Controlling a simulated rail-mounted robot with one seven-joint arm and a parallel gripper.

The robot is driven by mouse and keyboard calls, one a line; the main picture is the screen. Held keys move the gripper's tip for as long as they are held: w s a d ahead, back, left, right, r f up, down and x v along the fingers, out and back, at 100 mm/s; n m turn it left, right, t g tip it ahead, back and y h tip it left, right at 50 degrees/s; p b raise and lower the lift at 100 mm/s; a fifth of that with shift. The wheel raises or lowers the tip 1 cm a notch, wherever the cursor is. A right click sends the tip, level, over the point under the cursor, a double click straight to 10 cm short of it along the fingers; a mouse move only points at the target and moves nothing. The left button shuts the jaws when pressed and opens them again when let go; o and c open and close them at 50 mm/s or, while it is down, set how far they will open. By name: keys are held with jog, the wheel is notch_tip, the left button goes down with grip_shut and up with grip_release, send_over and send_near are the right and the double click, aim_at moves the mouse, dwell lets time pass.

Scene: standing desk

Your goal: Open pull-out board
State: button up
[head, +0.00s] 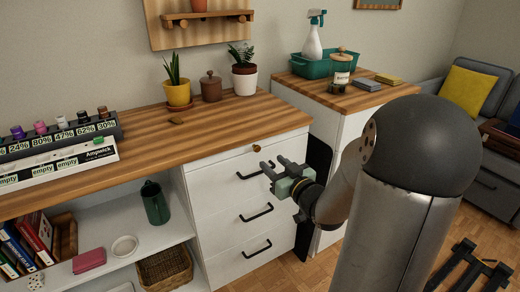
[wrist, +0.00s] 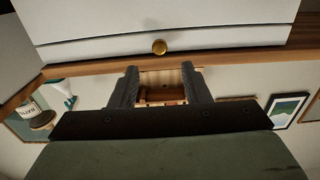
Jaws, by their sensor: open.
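The pull-out board's white front (head: 228,160) is a thin strip under the wooden desktop, flush with the drawer unit. Its small brass knob (head: 256,148) sits at the middle. In the wrist view, which looks upside down, the board front (wrist: 230,42) runs across the top with the knob (wrist: 159,46) centred on it. My gripper (head: 272,168) is open and empty in front of the upper drawer, near the knob. In the wrist view its two fingers (wrist: 159,72) point toward the knob, one to each side in the picture; the knob appears apart from them.
Drawers with black bar handles (head: 257,212) lie below the board. The wooden desktop (head: 215,122) holds potted plants (head: 243,80) and a marker rack (head: 60,150). A second cabinet (head: 335,105) with a teal tray stands to the right. Floor in front is partly clear.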

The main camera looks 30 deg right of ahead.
aim_at(258, 150)
jog(key=w, duration=0.5)
jog(key=w+b, duration=0.1)
jog(key=w, duration=0.1)
jog(key=shift+w+a, duration=0.2)
jog(key=shift+a, duration=0.15)
